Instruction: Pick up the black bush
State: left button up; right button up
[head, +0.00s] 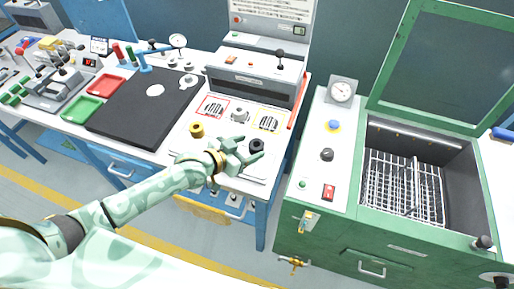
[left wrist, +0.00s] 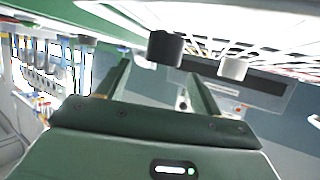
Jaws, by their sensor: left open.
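The black bush (head: 256,146) is a short black ring on the white bench top, at the right of the bench front in the head view. In the left wrist view the black bush (left wrist: 164,50) is a dark cylinder just beyond the fingertips, between their lines. My left gripper (head: 246,152) is open and empty, its fingers close to the bush; I cannot tell if they touch it. Its two fingers also show apart in the left wrist view (left wrist: 157,74). My right gripper is not in view.
A brass-coloured bush (head: 197,130) and a grey bush (head: 239,115) stand nearby on the bench. Red (head: 212,107) and yellow (head: 268,122) outlined vent areas lie behind, before a grey machine (head: 254,82). A green blower cabinet (head: 335,238) stands to the right, across a gap.

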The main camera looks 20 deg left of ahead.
aim_at(259, 144)
pick_arm(q)
jog(key=shift+x, duration=0.75)
jog(key=b+x, duration=0.1)
jog(key=x, duration=0.1)
jog(key=b+x, duration=0.1)
jog(key=x, duration=0.2)
jog(key=shift+s+a+f+b, duration=0.15)
jog(key=shift+a+f+b, duration=0.05)
jog(key=shift+f+b, duration=0.15)
jog(key=shift+r, duration=0.1)
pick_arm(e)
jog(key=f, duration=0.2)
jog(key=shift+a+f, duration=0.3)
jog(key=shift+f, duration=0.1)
pick_arm(q)
jog(key=c, duration=1.2)
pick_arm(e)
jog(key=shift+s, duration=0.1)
